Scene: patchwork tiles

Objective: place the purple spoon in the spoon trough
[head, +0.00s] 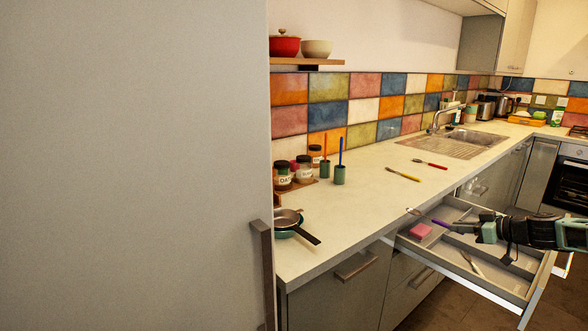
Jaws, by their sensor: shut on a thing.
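The purple spoon (441,224) shows its handle in front of my gripper and its pale bowl towards the upper left, near the counter edge. My gripper (470,229) reaches in from the right over the open drawer (455,278) and is shut on the spoon's handle end. The spoon appears to be above the drawer; its exact height is hard to tell. The drawer has several divided compartments. Which one is the spoon trough is not clear from this view, and my arm hides part of the drawer's right side.
In the drawer lie a pink block (420,231) and a light-coloured utensil (472,264). On the counter (370,205) lie a yellow-handled utensil (403,174) and a red-handled one (430,164). A pan (288,219) and jars stand left. A tall grey panel (135,170) blocks the left.

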